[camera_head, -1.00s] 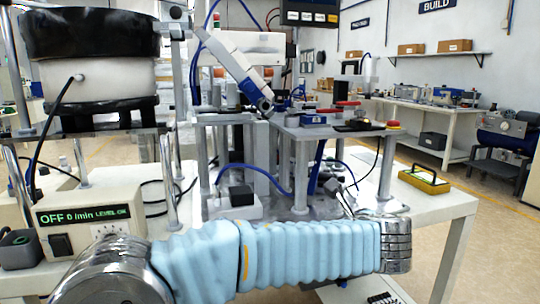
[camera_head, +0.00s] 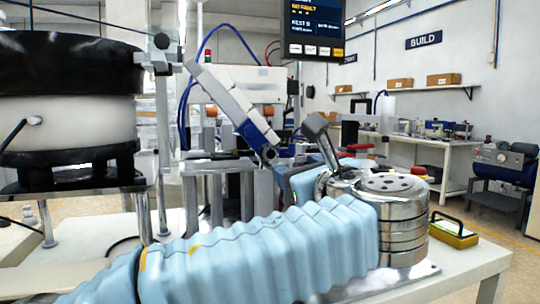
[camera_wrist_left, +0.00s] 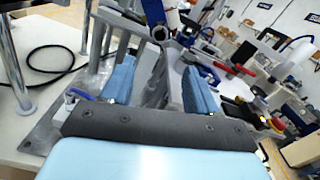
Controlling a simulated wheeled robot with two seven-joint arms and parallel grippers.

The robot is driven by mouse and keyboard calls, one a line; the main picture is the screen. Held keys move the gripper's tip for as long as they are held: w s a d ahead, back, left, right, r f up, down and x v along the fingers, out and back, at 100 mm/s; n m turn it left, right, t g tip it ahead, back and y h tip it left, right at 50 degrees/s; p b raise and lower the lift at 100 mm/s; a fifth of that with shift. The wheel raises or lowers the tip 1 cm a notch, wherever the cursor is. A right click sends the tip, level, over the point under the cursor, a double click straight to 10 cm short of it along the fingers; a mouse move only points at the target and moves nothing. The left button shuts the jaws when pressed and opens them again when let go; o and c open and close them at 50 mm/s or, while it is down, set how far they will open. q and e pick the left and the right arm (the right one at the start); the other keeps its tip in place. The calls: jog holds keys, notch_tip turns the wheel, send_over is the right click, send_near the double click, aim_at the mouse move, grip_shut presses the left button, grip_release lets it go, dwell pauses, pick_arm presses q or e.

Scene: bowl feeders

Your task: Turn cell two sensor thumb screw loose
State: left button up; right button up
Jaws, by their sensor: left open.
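My left gripper (camera_wrist_left: 158,68) is open in the left wrist view, with its two blue fingers well apart and nothing between them. In the head view my blue-sleeved left arm crosses the front, and the gripper is mostly hidden behind its metal wrist. A slanted white and blue arm (camera_head: 236,108) stands beyond it, with a round end (camera_head: 268,154) at its foot. A similar small round end (camera_wrist_left: 160,33) shows just ahead of the fingers in the wrist view, apart from them. I cannot tell whether it is the sensor thumb screw. My right gripper is not in view.
A black bowl feeder (camera_head: 70,62) stands at the left on posts. A red-handled part (camera_head: 360,147) lies just beyond my wrist; red also shows in the wrist view (camera_wrist_left: 240,70). A dark display (camera_head: 315,30) hangs above. A yellow box (camera_head: 455,232) is at the table's right.

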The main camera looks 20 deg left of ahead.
aim_at(271, 155)
pick_arm(q)
jog(key=p+x, duration=0.1)
jog(key=x, duration=1.1)
jog(key=shift+w+a, duration=0.2)
jog(key=shift+w, duration=0.1)
jog(key=c, duration=1)
jog(key=shift+c, duration=0.2)
